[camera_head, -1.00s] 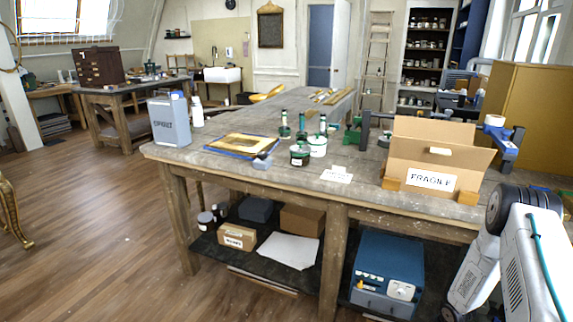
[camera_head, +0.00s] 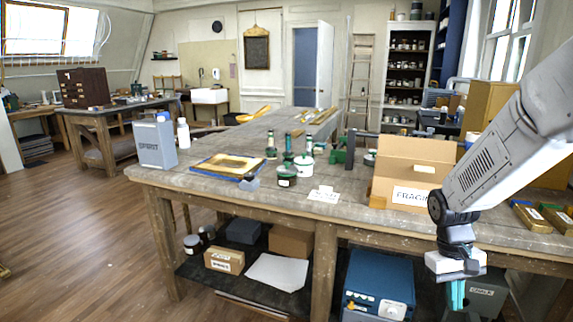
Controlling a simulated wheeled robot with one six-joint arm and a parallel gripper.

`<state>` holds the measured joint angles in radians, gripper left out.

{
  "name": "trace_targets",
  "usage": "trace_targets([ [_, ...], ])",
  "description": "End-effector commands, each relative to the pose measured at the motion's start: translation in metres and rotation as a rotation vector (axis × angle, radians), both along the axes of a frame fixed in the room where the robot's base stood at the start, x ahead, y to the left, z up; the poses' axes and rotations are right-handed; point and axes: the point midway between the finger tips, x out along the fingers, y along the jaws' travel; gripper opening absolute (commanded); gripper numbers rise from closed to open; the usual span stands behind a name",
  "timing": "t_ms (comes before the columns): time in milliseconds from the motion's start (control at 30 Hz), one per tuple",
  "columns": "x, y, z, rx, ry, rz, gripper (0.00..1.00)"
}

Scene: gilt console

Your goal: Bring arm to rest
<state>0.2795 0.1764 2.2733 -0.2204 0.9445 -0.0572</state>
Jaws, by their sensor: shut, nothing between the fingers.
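My arm (camera_head: 495,155) comes in from the right edge of the head camera view and bends down at a dark joint. My gripper (camera_head: 456,298) hangs below that joint, pointing down, in front of the workbench's front edge at the right. Its fingers look closed with nothing between them. It appears apart from the bench (camera_head: 350,212), though its exact distance is hard to tell. The arm hides part of the cardboard box marked FRAGILE (camera_head: 405,165).
A blue machine (camera_head: 378,278) and a grey case (camera_head: 487,297) stand low near my gripper. The wooden floor at left is clear.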

Motion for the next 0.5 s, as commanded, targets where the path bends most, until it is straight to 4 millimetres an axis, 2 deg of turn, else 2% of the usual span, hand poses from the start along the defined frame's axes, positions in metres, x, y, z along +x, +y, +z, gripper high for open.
trace_targets([
  [33,-0.012,0.013,0.020,0.004,-0.012,-0.011,0.00],
  [200,-0.058,0.054,0.069,0.033,-0.033,-0.050,0.00],
  [300,-0.086,0.076,0.092,0.053,-0.059,-0.056,0.00],
  [500,-0.134,0.111,0.125,0.094,-0.154,-0.033,0.00],
])
